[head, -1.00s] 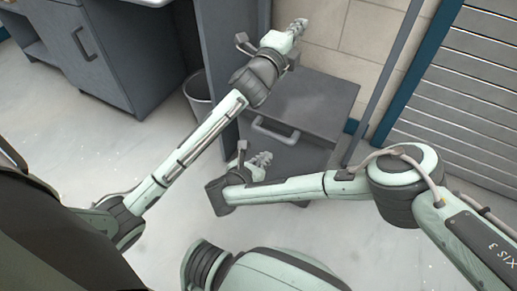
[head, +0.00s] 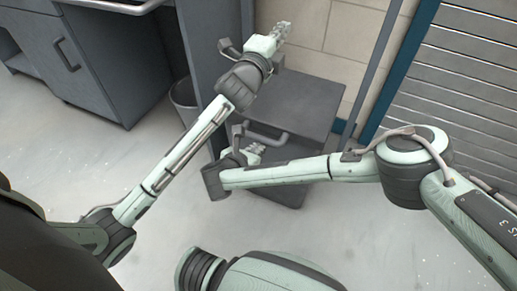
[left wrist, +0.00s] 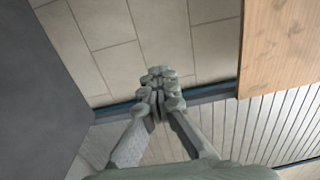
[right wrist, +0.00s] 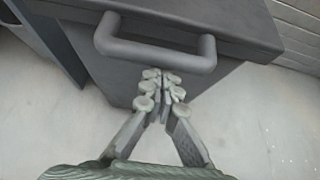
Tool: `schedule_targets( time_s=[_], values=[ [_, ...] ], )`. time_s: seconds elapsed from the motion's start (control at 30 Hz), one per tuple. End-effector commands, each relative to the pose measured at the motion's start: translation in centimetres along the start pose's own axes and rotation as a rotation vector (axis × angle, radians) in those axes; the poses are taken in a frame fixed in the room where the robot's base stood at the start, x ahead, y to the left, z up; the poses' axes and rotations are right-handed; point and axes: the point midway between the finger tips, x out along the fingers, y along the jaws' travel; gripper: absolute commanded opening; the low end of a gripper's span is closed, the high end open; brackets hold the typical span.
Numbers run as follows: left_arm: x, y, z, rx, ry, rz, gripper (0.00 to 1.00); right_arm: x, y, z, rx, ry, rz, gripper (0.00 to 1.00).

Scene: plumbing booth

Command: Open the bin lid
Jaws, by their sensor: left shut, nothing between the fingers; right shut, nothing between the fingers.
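The grey bin stands in the middle of the head view with its flat lid (head: 300,105) closed. A bar handle (head: 265,135) sits at the lid's front; in the right wrist view the handle (right wrist: 155,50) crosses the top, just beyond the fingertips. My right gripper (head: 256,150) is shut and empty, in front of the bin and a little below the handle; its fingers (right wrist: 160,80) appear apart from the handle. My left gripper (head: 282,30) is shut and empty, raised above the back of the bin; its fingers (left wrist: 158,80) point toward the tiled wall.
A tall grey panel (head: 205,60) stands left of the bin, with a small waste basket (head: 184,95) beside it. A grey cabinet (head: 90,60) is at the upper left. A slatted shutter (head: 460,90) is at the right. A wooden board (left wrist: 280,45) shows in the left wrist view.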

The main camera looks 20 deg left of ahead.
Motion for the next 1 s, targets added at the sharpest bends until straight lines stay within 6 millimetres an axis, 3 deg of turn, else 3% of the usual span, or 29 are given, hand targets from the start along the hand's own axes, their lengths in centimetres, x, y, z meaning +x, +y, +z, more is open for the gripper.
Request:
schedule_targets(
  time_s=[0.13,0.47,0.67,1.0],
  values=[
    [0.00,0.00,0.00,0.000,0.000,0.000,0.00,-0.70,-0.01,1.31,0.002,0.069,0.002,0.00],
    [0.00,-0.01,0.00,0.000,0.000,0.000,0.01,-0.90,0.05,1.47,0.001,0.083,0.004,0.00],
    [0.00,-0.01,0.00,0.000,0.000,0.000,0.26,-0.89,0.05,1.47,0.001,0.082,0.004,0.00],
    [-0.24,0.01,-0.01,0.000,0.000,0.000,0.27,-0.88,0.06,1.49,0.001,0.081,0.004,0.00]
  ],
)
